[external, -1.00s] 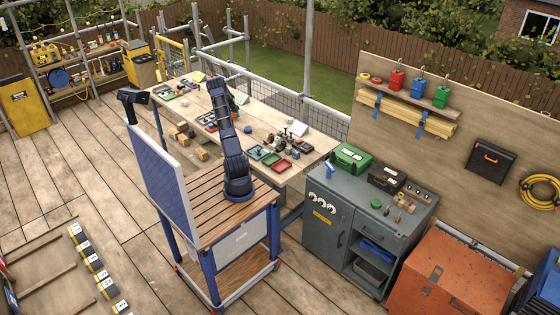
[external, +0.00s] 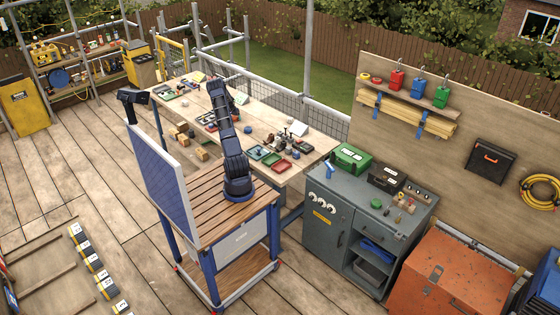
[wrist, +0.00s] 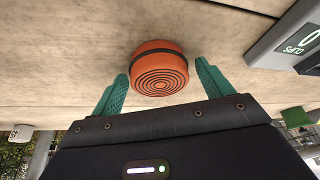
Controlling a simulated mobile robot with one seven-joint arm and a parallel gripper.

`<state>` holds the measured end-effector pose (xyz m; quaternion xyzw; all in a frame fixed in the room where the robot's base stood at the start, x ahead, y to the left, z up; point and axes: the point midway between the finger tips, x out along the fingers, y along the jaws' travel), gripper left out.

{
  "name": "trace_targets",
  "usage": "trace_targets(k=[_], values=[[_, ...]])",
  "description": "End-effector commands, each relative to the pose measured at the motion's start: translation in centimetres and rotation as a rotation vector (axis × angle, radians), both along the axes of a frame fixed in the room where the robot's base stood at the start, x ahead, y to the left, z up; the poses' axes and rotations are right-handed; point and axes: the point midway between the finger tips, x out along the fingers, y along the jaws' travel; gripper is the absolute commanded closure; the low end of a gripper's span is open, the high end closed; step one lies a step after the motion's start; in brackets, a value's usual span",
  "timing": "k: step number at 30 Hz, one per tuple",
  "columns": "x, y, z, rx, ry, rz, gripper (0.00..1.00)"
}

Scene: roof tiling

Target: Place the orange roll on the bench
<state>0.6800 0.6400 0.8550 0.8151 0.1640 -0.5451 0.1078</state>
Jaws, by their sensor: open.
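The orange roll (wrist: 159,67), with a dark band and dark rings on its near face, is at the upper middle of the wrist view. It appears to rest on the pale wooden bench (wrist: 60,50). My gripper (wrist: 161,76) is open, with one green finger to each side of the roll's lower part. I see gaps between the fingers and the roll, and cannot tell how deep the roll sits between them. In the external view my arm reaches over the long bench (external: 262,118); the roll and fingertips cannot be made out there.
A grey box labelled clips (wrist: 290,40) stands to the right in the wrist view. In the external view, green and red trays (external: 265,155) and small tools lie on the bench's near half. A grey cabinet (external: 325,235) stands right of the bench.

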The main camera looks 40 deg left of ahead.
Motion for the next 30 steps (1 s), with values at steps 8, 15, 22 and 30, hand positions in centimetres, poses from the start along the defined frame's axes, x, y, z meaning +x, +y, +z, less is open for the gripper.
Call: trace_targets(k=[8, 15, 22, 30], values=[[-1.1, -0.4, 3.1, 0.002, -0.001, 0.002, 0.21], [-2.7, -1.1, 7.3, 0.002, -0.001, 0.002, 0.21], [-3.8, -1.6, 10.3, 0.001, -0.001, 0.000, 0.21], [-4.2, -1.8, 11.3, 0.000, 0.000, 0.000, 0.21]])
